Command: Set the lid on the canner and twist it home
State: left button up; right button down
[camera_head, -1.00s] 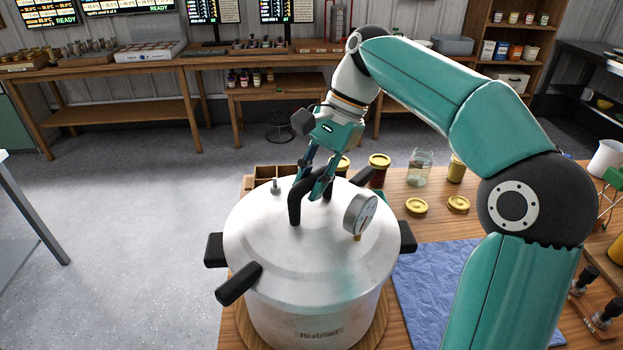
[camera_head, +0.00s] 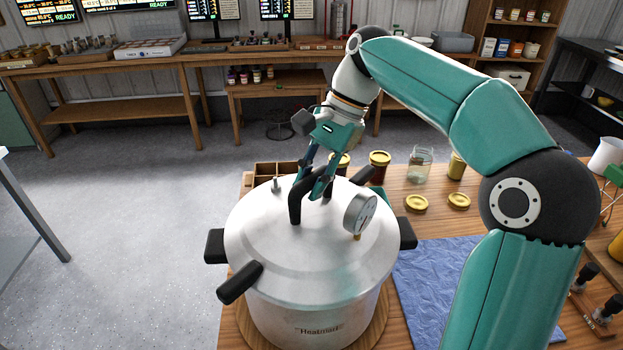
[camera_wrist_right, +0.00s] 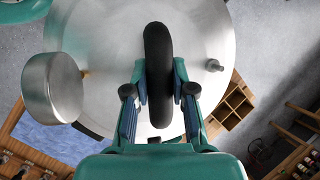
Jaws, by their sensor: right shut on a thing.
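The silver lid (camera_head: 272,243) sits on top of the canner (camera_head: 310,318), a large pot with black side handles. The lid carries a pressure gauge (camera_head: 361,213), a small vent stem and a black arched handle (camera_head: 295,204). Black lugs stick out at the lid's near left and far right, turned away from the pot's side handles. My right gripper (camera_head: 318,178) is shut on the arched handle; in the right wrist view its fingers (camera_wrist_right: 158,95) press both sides of the handle (camera_wrist_right: 158,60). The seam under the lid is hard to see. My left gripper is not in view.
The canner stands on a round wooden board on the table. To its right lie a blue cloth (camera_head: 440,285) and gold jar lids (camera_head: 416,203). Jars (camera_head: 379,168) and a divided wooden box (camera_head: 262,176) stand behind it.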

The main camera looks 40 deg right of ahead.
jog(key=shift+f, duration=0.4)
dwell(1.4)
jog(key=c, duration=0.6)
grip_release()
jog(key=shift+f, duration=0.1)
jog(key=p+v, duration=0.7)
jog(key=shift+p, duration=0.35)
jog(key=v, duration=0.7)
jog(key=shift+r, duration=0.2)
